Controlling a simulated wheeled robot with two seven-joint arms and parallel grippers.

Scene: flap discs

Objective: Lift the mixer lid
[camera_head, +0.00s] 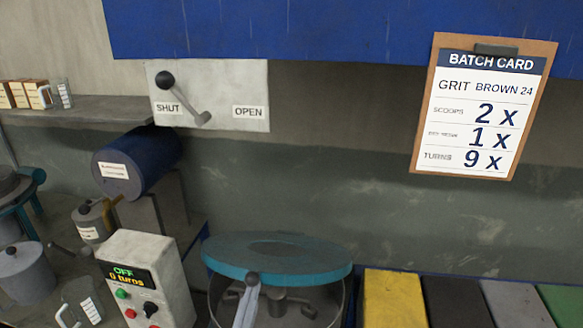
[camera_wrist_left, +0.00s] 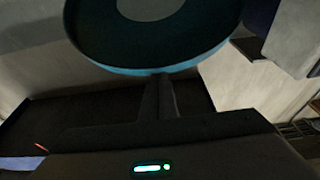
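The mixer lid (camera_head: 310,252) is a flat teal disc with a darker grey middle, low in the centre of the head view. It looks level on the clear drum (camera_head: 345,300), with dark mixing parts inside. In the left wrist view a round teal-rimmed disc (camera_wrist_left: 90,50), which looks like the lid, fills the top. The dark fingers of my left gripper (camera_wrist_left: 160,82) reach its near rim, close together; I cannot tell whether they grip it. My right gripper is not seen.
A control box (camera_head: 150,265) reading OFF, 0 turns stands left of the mixer. Coloured bins (camera_head: 394,300) stand to its right. A SHUT/OPEN lever plate (camera_head: 240,80) and a batch card (camera_head: 480,110) are on the wall. Cups and canisters crowd the left bench.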

